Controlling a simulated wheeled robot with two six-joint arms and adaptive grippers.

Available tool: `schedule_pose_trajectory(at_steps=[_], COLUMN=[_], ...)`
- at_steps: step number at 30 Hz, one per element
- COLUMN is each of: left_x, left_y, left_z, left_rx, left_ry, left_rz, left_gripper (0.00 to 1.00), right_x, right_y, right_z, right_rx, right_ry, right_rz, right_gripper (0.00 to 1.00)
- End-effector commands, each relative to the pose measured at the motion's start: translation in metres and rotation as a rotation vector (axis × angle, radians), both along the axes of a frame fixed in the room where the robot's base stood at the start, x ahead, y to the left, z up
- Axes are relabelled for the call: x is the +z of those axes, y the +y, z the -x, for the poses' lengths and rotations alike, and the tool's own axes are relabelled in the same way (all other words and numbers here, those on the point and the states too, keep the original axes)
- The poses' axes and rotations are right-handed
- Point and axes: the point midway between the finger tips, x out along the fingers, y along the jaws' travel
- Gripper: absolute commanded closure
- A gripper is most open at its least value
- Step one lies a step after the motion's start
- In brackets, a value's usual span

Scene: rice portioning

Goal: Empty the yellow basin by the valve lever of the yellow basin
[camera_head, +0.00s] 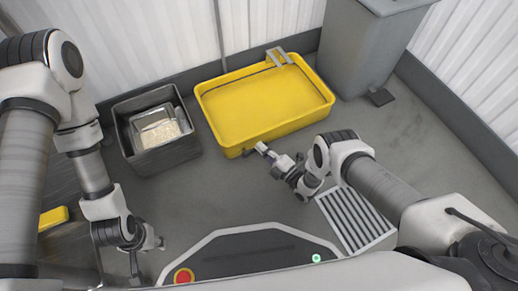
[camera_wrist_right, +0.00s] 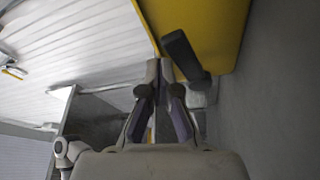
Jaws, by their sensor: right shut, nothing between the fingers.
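The yellow basin (camera_head: 213,116) stands on the floor at the back centre in the head view. A dark line runs along its inner wall; I cannot tell how much liquid is in it. Its yellow side (camera_wrist_right: 222,25) fills the top of the right wrist view. The dark valve lever (camera_wrist_right: 184,54) sticks out beside the basin, above a grey valve body (camera_wrist_right: 203,96). My right gripper (camera_wrist_right: 166,76) is shut and empty, its tips close beside the lever; contact is unclear. In the head view, my right gripper (camera_head: 271,155) is at the basin's front wall. My left gripper (camera_head: 143,258) hangs low at left, fingers unclear.
A grey bin (camera_head: 165,158) with a smaller container of rice (camera_head: 157,130) stands left of the basin. A tall grey bin (camera_head: 352,50) stands at the right. A floor grate (camera_head: 352,218) lies under my right arm. Bare floor lies between the bin and my base.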

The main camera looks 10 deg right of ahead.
Motion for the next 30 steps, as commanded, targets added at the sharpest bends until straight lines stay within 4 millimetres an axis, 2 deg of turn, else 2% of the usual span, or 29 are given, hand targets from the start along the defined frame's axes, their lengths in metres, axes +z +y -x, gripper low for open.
schedule_pose_trajectory(at_steps=[8, 12, 30], left_x=[-0.016, -0.020, -0.025], left_y=[0.000, 0.001, 0.001], left_z=[-0.001, -0.001, -0.001], left_rx=[0.003, 0.004, 0.005], left_ry=[-0.002, -0.003, -0.004], left_rz=[0.000, 0.000, -0.001], left_gripper=[0.60, 0.60, 0.60], right_x=[-0.014, -0.018, -0.023], right_y=[-0.006, -0.007, -0.010], right_z=[-0.002, -0.002, -0.002], right_rx=[0.000, 0.000, -0.005], right_ry=[0.000, 0.019, 0.050], right_rz=[0.000, -0.062, -0.123], right_gripper=[1.00, 1.00, 1.00])
